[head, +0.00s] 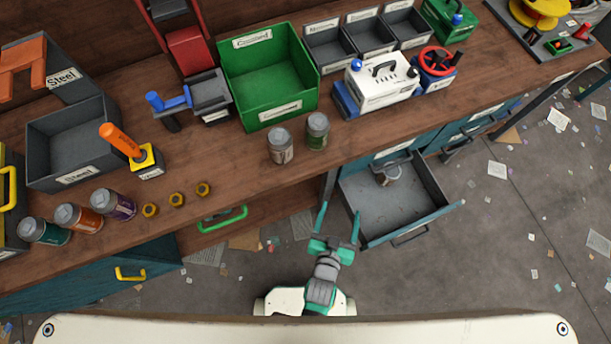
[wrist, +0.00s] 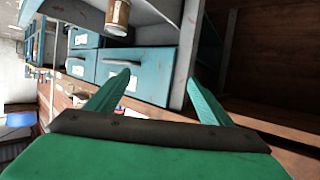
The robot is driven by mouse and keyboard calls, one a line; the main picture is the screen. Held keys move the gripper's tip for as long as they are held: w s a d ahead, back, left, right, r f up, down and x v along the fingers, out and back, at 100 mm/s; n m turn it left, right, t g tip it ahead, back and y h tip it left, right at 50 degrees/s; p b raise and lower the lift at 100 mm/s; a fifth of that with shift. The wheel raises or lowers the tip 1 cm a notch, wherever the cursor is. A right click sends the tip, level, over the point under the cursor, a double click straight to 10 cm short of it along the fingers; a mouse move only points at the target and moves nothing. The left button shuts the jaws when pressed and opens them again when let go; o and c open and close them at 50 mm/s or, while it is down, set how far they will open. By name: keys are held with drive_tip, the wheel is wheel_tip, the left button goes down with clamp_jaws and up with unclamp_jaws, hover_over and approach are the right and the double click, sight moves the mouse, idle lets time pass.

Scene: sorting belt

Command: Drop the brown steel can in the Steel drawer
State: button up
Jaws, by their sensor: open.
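A brown can with a pale rim (wrist: 117,15) shows at the top edge of the wrist view, partly cut off. A can (head: 387,176) with a grey top is in the back of the open grey drawer (head: 410,222) in the head view; it appears to be the same can. The drawer front's label is too small to read. My gripper (head: 339,213) is open and empty, left of the open drawer and apart from the can. Its two green fingers (wrist: 158,85) stand apart in the wrist view with nothing between them.
A brown-white can (head: 281,147) and green can (head: 317,131) stand on the bench by a green bin (head: 268,85). A grey bin marked Steel (head: 62,79), several cans and brass nuts are at left. Closed teal drawers (head: 470,128) lie right. Litter covers the floor.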

drive_tip(key=s+a+r+n+y, duration=0.1)
drive_tip(key=s+a+r, duration=0.2)
drive_tip(key=r, duration=0.3)
drive_tip(key=s+a+r+n+t+y, duration=0.1)
drive_tip(key=s+a+r, duration=0.3)
drive_tip(key=r, duration=0.3)
drive_tip(key=s+a+r+n+t+y, duration=0.1)
drive_tip(key=s+a+r+y, duration=0.1)
drive_tip(key=s+r, duration=0.3)
drive_tip(key=shift+a+r, duration=0.85)
drive_tip(key=shift+r, duration=0.05)
drive_tip(key=shift+c, duration=0.7)
